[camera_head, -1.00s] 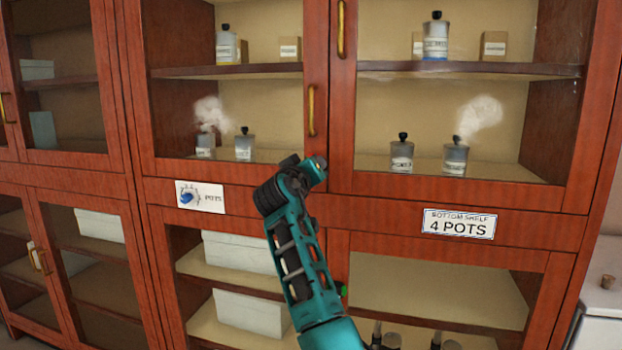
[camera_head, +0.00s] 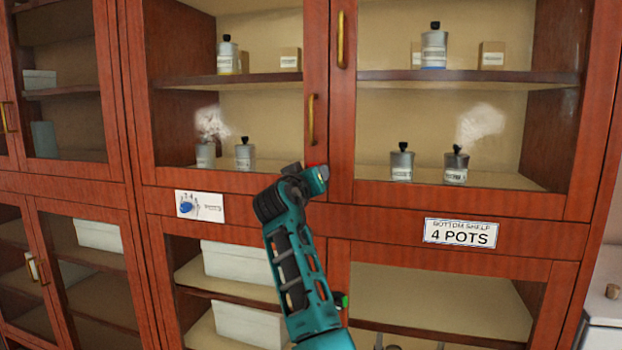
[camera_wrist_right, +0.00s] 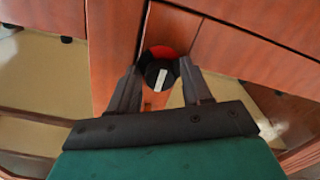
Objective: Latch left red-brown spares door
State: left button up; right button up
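The red-brown cabinet has glazed doors; its upper left door (camera_head: 318,60) sits flush beside the upper right door, with a brass handle (camera_head: 311,120). My right arm rises from the bottom of the head view, and its gripper (camera_head: 318,175) is at the rail under the meeting of these doors. In the right wrist view its two dark fingers (camera_wrist_right: 162,85) are apart, one on each side of a round black knob (camera_wrist_right: 160,72) with a white mark and a red patch. I cannot tell whether the fingers touch it. My left gripper is not in view.
Labels sit on the rail: a pictured one (camera_head: 200,206) at left and "BOTTOM SHELF 4 POTS" (camera_head: 460,233) at right. Jars and small boxes stand behind the upper glass. White boxes (camera_head: 240,262) lie behind the lower glass. A pale counter (camera_head: 604,300) stands at right.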

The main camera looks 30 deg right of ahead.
jog(key=shift+o, duration=0.8)
jog(key=v, duration=1.3)
